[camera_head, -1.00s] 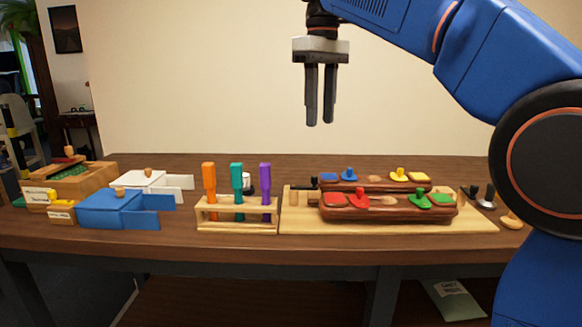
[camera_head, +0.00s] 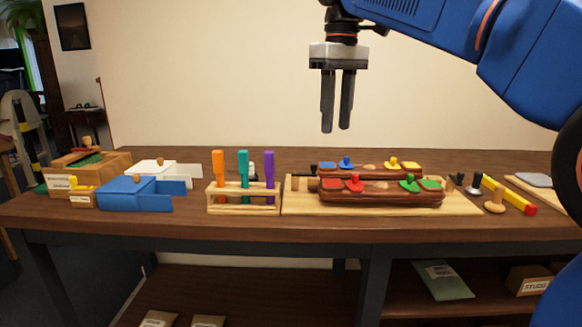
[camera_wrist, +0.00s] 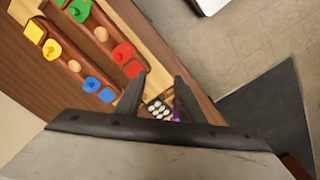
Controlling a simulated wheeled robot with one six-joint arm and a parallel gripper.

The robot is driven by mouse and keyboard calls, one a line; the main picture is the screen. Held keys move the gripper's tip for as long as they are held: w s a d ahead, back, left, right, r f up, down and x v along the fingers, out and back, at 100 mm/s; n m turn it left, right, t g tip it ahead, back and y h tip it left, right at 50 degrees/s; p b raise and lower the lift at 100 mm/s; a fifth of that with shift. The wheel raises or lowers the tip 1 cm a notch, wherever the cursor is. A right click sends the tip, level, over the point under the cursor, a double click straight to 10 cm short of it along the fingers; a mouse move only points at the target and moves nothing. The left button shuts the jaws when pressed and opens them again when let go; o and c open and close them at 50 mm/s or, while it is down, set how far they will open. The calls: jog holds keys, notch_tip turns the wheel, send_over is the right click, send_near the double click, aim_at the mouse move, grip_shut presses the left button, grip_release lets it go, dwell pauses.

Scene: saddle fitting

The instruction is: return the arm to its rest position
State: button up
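My gripper (camera_head: 337,128) hangs pointing down in the head view, well above the bench and in front of the pale wall. Its two fingers are apart with a gap between them, and nothing is held. In the wrist view the fingers (camera_wrist: 156,92) also stand apart, with the bench far below. The blue arm reaches in from the upper right.
Below stand a wooden board (camera_head: 462,205) with two dark red blocks bearing coloured pieces (camera_head: 380,197), a rack (camera_head: 243,204) of three coloured-handled tools, and a blue box (camera_head: 126,193). A yellow-and-red bar (camera_head: 508,194) lies at the right. The air around my gripper is clear.

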jog(key=s+d+f+m+t, duration=0.2)
jog(key=s+d+f+m, duration=0.2)
jog(key=s+d+f, duration=1)
jog(key=s+d+f+m, duration=0.1)
jog(key=s+f, duration=0.2)
jog(key=f, duration=0.4)
jog(key=s+d+f+m+t, duration=0.1)
jog(key=s+f, duration=0.3)
jog(key=f, duration=0.4)
jog(key=s+d+f+m+t, duration=0.1)
jog(key=s+d+f+m, duration=0.1)
jog(key=f, duration=0.5)
jog(key=shift+s+d+f, duration=0.15)
jog(key=shift+s+d, duration=0.55)
jog(key=shift+s, duration=0.15)
